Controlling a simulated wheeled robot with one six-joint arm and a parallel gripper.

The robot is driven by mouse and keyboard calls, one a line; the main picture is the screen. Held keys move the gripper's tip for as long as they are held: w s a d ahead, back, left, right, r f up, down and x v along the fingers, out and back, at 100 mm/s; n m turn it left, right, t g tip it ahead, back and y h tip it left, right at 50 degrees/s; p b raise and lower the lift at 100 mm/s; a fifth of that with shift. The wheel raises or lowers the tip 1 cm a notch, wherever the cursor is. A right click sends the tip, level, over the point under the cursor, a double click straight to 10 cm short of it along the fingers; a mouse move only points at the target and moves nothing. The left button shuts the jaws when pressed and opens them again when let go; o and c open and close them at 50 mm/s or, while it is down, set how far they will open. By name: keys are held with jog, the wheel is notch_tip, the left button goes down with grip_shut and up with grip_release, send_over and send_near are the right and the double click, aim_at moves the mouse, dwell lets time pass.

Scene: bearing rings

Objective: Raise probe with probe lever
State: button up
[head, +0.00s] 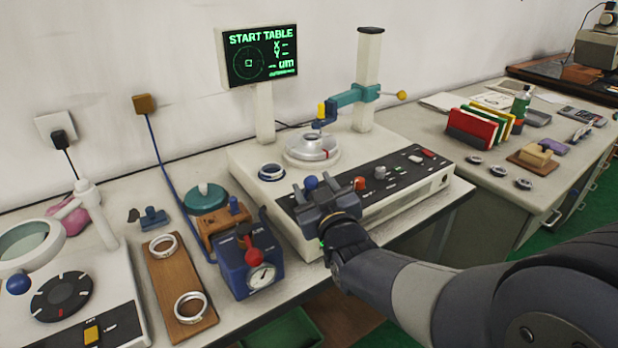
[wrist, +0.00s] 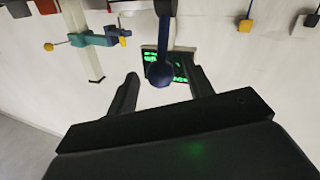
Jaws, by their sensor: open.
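A lever with a blue ball knob (head: 311,183) stands on the front panel of the measuring machine (head: 441,183). In the wrist view the knob (wrist: 161,75) shows between my two fingertips, with gaps on both sides. My gripper (head: 318,187) is open and empty at the panel; I cannot tell how deep the knob sits between the fingers. The probe (head: 326,112), blue and yellow, is on a teal arm (head: 355,95) fixed to a white column (head: 368,60). Its tip is close to a metal ring (head: 313,142) on the round table; contact is unclear.
The screen (head: 259,55) reads "START TABLE". An orange knob (head: 360,184) and other controls are right of my gripper. A blue gauge box (head: 250,262) and a wooden tray (head: 170,285) with rings stand further left.

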jog(key=shift+x, duration=1.8)
jog(key=shift+a, duration=0.1)
grip_shut()
